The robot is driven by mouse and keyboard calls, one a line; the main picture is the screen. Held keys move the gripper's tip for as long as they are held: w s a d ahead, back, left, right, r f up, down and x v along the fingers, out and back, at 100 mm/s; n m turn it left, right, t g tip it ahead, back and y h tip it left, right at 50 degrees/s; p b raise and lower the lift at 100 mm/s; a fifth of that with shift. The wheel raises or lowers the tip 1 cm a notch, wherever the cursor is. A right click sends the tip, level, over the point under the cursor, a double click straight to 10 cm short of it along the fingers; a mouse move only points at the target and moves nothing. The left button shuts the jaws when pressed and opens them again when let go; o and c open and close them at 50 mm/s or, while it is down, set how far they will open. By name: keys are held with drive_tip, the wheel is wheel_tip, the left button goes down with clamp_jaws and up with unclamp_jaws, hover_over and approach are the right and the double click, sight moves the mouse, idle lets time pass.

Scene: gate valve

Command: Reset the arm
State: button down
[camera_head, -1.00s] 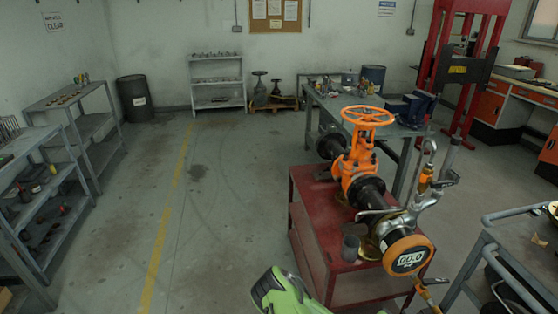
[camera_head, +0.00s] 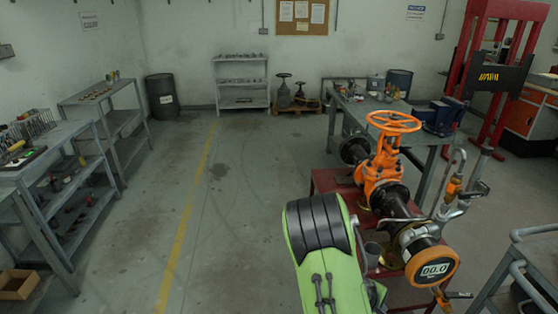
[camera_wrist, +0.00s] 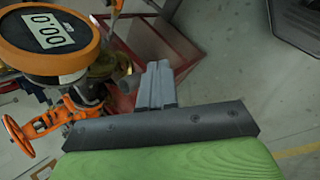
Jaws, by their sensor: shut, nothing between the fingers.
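My gripper (camera_wrist: 157,82) shows in the wrist view with its grey fingers together and nothing between them. It is beside the red stand, apart from the valve as far as I can see. In the head view my green and black arm rises at the bottom centre, and the gripper itself cannot be made out. The orange gate valve (camera_head: 383,172) with its handwheel (camera_head: 395,121) stands on the red stand (camera_head: 324,181), right of my arm. The handwheel also shows in the wrist view (camera_wrist: 30,132), at left. An orange-rimmed gauge (camera_head: 432,268) reads 00.0.
Grey shelves (camera_head: 85,190) stand along the left wall. A workbench (camera_head: 345,103) is behind the valve, and a grey cart (camera_head: 520,262) is at the lower right. The floor (camera_head: 235,190) left of my arm is clear, with a yellow line.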

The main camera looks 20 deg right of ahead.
drive_tip(key=a+r+m+t+y, duration=0.3)
drive_tip(key=a+r+m+y, duration=0.2)
drive_tip(key=a+r, duration=0.95)
drive_tip(key=s+a+r+t+y, duration=0.1)
drive_tip(key=s+a+r+y, duration=0.1)
drive_tip(key=s+a+r, duration=0.7)
drive_tip(key=s+r, duration=0.1)
drive_tip(key=s, duration=0.1)
drive_tip(key=shift+s+m+t, duration=0.3)
drive_tip(key=shift+s+t, duration=0.1)
drive_tip(key=shift+a+r, duration=0.1)
